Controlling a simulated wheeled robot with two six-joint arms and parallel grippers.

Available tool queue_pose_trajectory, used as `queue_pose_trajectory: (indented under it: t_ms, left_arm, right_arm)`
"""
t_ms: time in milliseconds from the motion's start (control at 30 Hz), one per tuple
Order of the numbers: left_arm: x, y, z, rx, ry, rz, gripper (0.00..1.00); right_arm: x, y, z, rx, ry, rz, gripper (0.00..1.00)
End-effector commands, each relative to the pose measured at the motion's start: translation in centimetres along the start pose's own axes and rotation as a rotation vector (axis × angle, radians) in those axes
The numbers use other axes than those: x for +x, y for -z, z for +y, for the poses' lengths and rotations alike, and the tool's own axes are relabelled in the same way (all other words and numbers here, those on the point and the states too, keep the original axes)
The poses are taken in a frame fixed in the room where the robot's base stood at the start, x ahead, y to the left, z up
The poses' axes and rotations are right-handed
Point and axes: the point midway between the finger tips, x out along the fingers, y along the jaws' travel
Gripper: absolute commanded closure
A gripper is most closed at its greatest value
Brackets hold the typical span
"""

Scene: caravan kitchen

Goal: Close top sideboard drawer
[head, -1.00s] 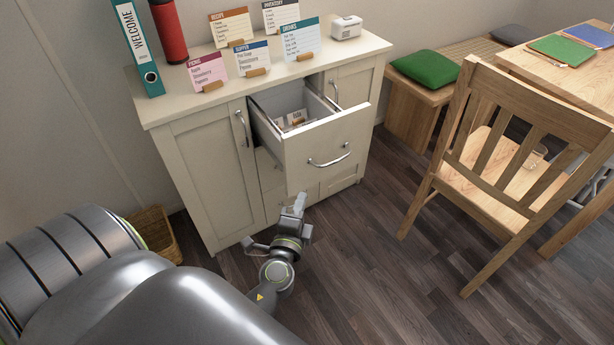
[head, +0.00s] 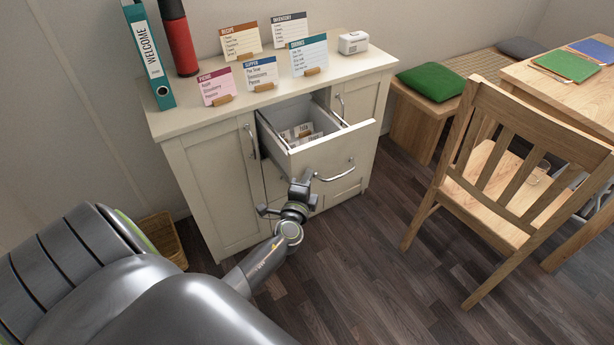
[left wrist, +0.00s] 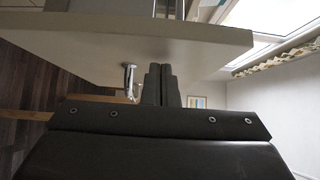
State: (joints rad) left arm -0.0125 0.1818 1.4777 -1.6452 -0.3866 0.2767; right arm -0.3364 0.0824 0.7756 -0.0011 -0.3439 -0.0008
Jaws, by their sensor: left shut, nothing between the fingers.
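The top sideboard drawer (head: 335,150) stands pulled out from the cream sideboard (head: 215,185), with cards lying inside it. Its curved metal handle (head: 336,173) is on the front panel. My left gripper (head: 303,178) is shut and empty, at the lower left part of the drawer front, left of the handle. In the left wrist view the shut fingers (left wrist: 165,85) point at the drawer front (left wrist: 150,45), with the handle (left wrist: 129,82) just left of them. Whether the fingertips touch the panel is not clear. My right gripper is not in view.
Recipe cards, a teal binder (head: 148,55), a red cylinder (head: 179,38) and a small white appliance (head: 353,42) stand on the sideboard top. A wooden chair (head: 500,180) is at the right. A wicker basket (head: 163,238) sits at the left. Floor before the drawer is clear.

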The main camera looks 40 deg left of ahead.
Motion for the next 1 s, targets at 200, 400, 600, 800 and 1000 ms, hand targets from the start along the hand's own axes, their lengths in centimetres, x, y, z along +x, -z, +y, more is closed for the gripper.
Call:
queue_pose_trajectory:
  t_ms: [200,400,600,800,1000]
  left_arm:
    - [0.1,-0.1,0.0,0.000,0.001,0.000,1.00]
    - [0.2,-0.2,0.0,0.000,0.001,0.000,1.00]
    - [1.3,-1.3,0.1,0.002,0.004,0.000,1.00]
    - [3.5,-3.5,0.2,0.004,0.004,0.000,1.00]
    - [5.5,-5.5,0.2,0.004,0.003,0.001,1.00]
  right_arm:
    - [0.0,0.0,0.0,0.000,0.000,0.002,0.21]
    - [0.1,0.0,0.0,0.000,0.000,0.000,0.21]
    - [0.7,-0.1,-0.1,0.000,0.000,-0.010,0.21]
    - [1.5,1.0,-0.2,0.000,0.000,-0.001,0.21]
    - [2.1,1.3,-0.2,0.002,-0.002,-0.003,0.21]
